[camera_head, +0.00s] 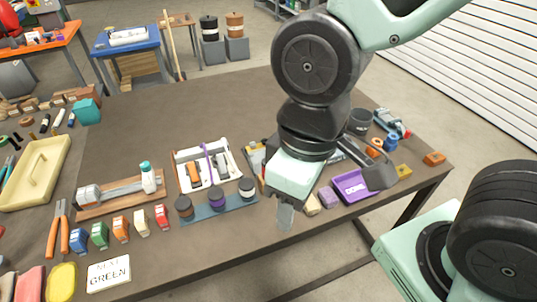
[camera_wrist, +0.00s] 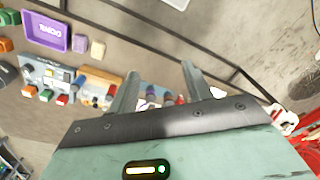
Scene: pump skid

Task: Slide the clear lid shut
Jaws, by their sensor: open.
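A shallow white-framed box (camera_head: 178,157) lies on the table left of centre in the head view. It holds an orange piece and a grey piece, and a thin purple strip (camera_head: 207,160) crosses it. I cannot make out a clear lid for certain; clear material is hard to see at this size. My gripper (camera_head: 285,216) is open and empty, pointing down over the front of the table, right of and nearer than the box. In the wrist view its two fingers (camera_wrist: 160,88) stand apart, with small blurred table items beyond them.
A blue strip with dark round knobs (camera_head: 217,205) lies in front of the box. A purple tray (camera_head: 355,187) is right of my gripper. A wooden board with a bottle (camera_head: 120,196) and several coloured blocks are at left. The table behind the box is bare.

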